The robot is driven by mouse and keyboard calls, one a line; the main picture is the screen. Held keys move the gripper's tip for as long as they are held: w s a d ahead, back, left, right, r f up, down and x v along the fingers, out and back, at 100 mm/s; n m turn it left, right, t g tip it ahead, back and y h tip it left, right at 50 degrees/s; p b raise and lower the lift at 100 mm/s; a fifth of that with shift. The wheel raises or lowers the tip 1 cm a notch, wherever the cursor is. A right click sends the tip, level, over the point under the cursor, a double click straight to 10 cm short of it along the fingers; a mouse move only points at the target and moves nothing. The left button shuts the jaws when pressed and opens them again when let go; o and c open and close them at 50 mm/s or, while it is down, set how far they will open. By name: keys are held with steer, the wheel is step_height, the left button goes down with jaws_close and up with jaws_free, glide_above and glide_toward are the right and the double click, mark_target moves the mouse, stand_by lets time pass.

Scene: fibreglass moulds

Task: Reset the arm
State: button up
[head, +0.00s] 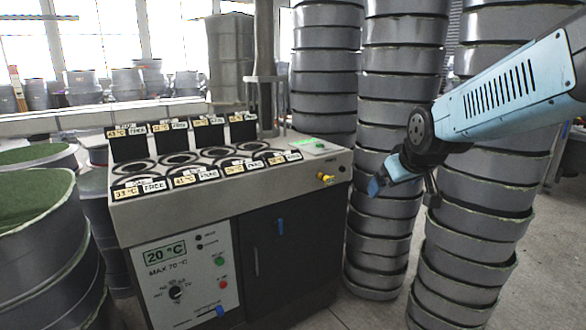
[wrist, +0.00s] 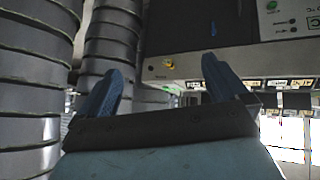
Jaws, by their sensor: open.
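My arm (head: 510,95) is light blue and reaches in from the right edge of the head view. My gripper (head: 385,179) is at its lower left end, in front of the tall grey stacks and right of the grey machine (head: 225,195). In the wrist view my gripper (wrist: 162,72) shows two blue fingers spread apart with nothing between them. The machine also shows in the wrist view (wrist: 185,30), upside down, beyond the fingers.
Tall stacks of grey round moulds (head: 385,240) stand close behind and below my arm. The machine has several round wells with small label cards and a 20 °C display (head: 165,252). A large grey drum (head: 40,260) with a green top stands at left. Floor shows at far right.

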steer(key=s+m+g, duration=0.2)
steer(key=s+m, duration=0.1)
steer(key=s, duration=1.6)
steer(key=shift+d+r+m+g, duration=0.2)
steer(key=shift+r+m+g, duration=0.05)
steer(key=shift+m+g, duration=0.15)
steer(key=shift+c, duration=0.5)
